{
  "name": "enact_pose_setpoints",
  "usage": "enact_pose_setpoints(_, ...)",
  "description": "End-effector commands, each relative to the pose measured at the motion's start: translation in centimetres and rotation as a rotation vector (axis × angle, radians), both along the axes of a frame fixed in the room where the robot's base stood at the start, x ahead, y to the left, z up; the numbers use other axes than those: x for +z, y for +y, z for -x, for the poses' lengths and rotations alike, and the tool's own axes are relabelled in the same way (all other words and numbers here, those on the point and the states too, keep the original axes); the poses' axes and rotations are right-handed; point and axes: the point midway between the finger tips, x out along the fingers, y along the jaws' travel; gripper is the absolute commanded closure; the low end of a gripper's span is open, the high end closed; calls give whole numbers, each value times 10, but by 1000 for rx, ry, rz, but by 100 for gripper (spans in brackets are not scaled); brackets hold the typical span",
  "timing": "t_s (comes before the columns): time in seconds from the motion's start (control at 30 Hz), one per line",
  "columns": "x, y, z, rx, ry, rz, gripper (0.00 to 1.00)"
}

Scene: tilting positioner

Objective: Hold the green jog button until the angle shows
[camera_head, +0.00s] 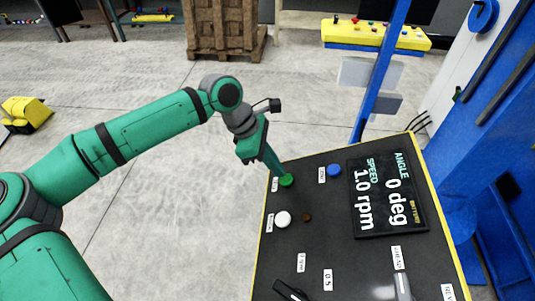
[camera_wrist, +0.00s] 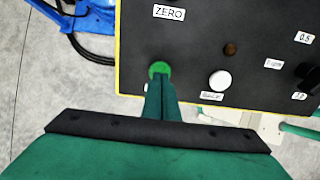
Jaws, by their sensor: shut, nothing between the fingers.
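The green jog button (camera_head: 287,181) is on the dark control panel (camera_head: 325,225), near its upper left corner. My gripper (camera_head: 277,170) is shut and empty, with its fingertips right at the green button. In the wrist view the button (camera_wrist: 159,68) shows just beyond the tips of my gripper (camera_wrist: 160,88). The fingers cover part of its near edge, and I cannot tell whether it is pressed in. The display (camera_head: 388,195) reads angle 0 deg and speed 1.0 rpm.
A white button (camera_head: 283,219) and a small brown one (camera_head: 307,217) lie below the green button, and a blue button (camera_head: 334,170) lies to its right. A black knob (camera_head: 290,290) is lower down. A blue post (camera_head: 380,75) stands behind the panel.

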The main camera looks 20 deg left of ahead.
Motion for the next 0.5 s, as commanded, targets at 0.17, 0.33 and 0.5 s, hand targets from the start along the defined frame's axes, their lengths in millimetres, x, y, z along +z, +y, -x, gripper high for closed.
enact_pose_setpoints(0.17, -15, -9, -2, -2, 0, -1, 100)
enact_pose_setpoints(0.33, -20, -11, -2, -1, 0, 0, 100)
enact_pose_setpoints(0.5, -20, -11, -2, -1, 0, 0, 100)
